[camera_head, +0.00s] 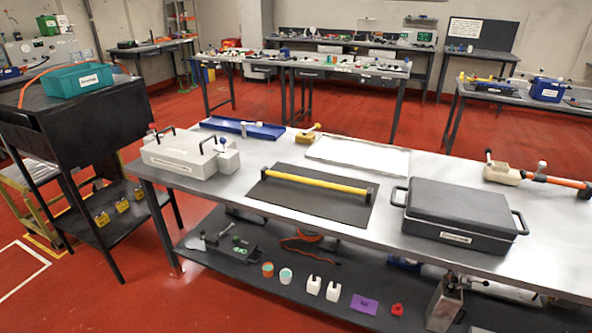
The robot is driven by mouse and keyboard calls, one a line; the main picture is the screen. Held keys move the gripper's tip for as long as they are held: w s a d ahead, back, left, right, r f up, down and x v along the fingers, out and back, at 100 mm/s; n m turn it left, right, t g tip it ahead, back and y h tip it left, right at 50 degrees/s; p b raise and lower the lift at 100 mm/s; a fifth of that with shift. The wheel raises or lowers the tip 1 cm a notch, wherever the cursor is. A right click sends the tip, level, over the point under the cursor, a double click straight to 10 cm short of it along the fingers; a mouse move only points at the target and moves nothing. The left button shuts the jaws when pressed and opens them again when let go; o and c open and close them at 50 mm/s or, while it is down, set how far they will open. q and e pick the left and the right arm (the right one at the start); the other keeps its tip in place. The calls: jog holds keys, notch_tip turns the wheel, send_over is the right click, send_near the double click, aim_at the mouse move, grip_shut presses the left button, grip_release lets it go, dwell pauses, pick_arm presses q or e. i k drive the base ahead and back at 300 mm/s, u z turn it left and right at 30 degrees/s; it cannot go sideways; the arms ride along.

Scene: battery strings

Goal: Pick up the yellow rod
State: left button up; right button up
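The yellow rod (318,182) lies on a dark mat (309,208) near the middle of the metal table. It has a black block at each end and runs slightly down from left to right. Nothing covers it. Neither of my grippers shows in the head view.
On the metal table (375,242), a grey-white case (178,154) stands left of the mat and a dark lidded case (458,208) stands right of it. A white tray (358,153) and a blue tray (240,128) lie behind. A lower shelf holds several small items.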

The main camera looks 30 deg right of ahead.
aim_at(265, 173)
jog(key=z, duration=0.4)
jog(key=i, duration=0.85)
jog(key=z, duration=0.8)
